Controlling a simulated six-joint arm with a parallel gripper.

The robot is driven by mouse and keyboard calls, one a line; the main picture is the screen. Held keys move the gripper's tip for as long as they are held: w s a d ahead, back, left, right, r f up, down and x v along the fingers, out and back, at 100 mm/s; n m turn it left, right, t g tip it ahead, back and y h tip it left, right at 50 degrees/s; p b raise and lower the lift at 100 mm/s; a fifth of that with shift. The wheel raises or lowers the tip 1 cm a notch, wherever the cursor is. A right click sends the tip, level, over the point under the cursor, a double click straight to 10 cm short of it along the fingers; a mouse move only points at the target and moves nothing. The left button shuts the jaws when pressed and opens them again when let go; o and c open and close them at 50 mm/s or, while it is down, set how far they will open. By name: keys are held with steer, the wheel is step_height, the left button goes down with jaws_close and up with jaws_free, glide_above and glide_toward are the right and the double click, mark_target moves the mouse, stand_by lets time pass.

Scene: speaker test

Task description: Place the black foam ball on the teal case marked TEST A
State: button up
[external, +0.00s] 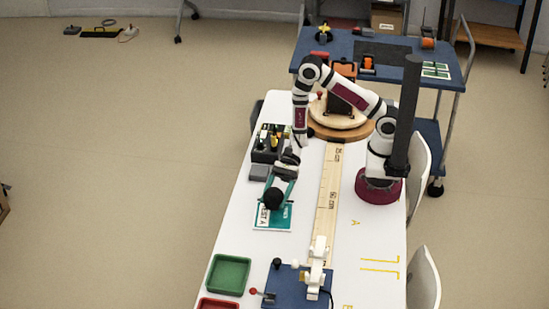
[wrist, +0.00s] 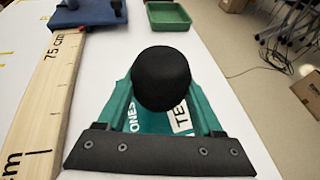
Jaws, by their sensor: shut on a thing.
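The black foam ball (external: 273,198) is held between the teal fingers of my gripper (external: 276,192), which points downward. In the wrist view the ball (wrist: 161,80) sits between the two teal fingertips and hides part of what lies below. The teal case (external: 285,222) lies flat on the white table under the ball, its white label with dark letters partly visible. In the wrist view the case (wrist: 153,123) shows between the fingers, with part of its label reading "TE". The ball is over the case; I cannot tell whether they touch.
A long wooden ruler (external: 327,205) runs along the table to the right of the case. A black organizer (external: 265,156) and a grey box (external: 259,173) stand behind it. A green tray (external: 228,274) and a blue board (external: 288,288) are nearer the front. White table is clear between.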

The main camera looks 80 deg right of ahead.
mark_target(274, 213)
steer(key=shift+f, duration=1.9)
steer(key=shift+f, duration=0.1)
steer(key=o, duration=1.3)
